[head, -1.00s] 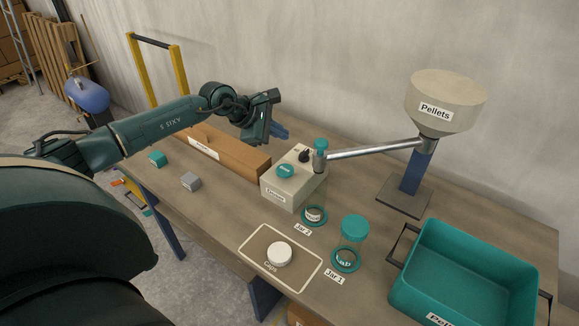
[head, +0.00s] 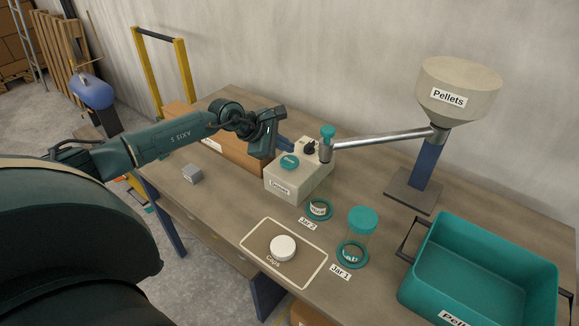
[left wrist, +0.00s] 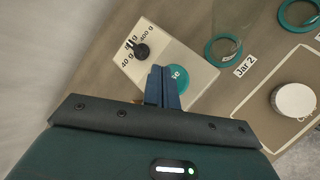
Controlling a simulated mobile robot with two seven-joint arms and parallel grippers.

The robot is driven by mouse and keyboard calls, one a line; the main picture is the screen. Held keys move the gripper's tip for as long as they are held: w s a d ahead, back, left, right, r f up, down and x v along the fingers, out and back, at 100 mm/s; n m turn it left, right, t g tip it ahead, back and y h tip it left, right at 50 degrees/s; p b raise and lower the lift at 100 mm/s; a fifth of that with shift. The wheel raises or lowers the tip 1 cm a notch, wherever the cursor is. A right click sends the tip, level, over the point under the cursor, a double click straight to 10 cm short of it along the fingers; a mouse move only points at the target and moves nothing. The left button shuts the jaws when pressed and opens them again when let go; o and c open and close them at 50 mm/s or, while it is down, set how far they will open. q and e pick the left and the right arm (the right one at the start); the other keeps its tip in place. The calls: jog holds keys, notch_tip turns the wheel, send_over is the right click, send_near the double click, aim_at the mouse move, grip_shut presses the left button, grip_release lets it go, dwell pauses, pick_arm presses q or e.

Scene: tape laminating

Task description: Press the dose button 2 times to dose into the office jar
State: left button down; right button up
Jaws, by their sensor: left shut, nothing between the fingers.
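The dose button (head: 289,162) is a round teal button on top of the pale dosing box (head: 288,187); it also shows in the left wrist view (left wrist: 180,76), partly hidden by my fingers. My left gripper (head: 287,145) is shut and empty, just behind and above the button; whether it touches is unclear. Its fingertips show beside the button in the left wrist view (left wrist: 163,72). A clear jar (head: 320,208) stands in a teal ring at Jar 2. A teal-topped jar (head: 359,235) stands at Jar 1. My right gripper is out of view.
A black knob (head: 309,148) sits beside the button, between 40 g and 400 g marks. A white cap (head: 283,248) lies on the Caps mat. A teal bin (head: 480,270) stands right.

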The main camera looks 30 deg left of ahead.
aim_at(293, 159)
pick_arm(q)
jog(key=shift+f, duration=0.6)
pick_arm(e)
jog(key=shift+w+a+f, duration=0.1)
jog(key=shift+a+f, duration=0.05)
pick_arm(q)
jog(key=shift+b, duration=0.3)
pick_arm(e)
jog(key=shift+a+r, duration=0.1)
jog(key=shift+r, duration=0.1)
pick_arm(q)
jog(key=shift+f, duration=0.1)
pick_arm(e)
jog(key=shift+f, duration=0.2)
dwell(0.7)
pick_arm(q)
jog(key=shift+f+b, duration=0.35)
jog(key=shift+b, duration=0.15)
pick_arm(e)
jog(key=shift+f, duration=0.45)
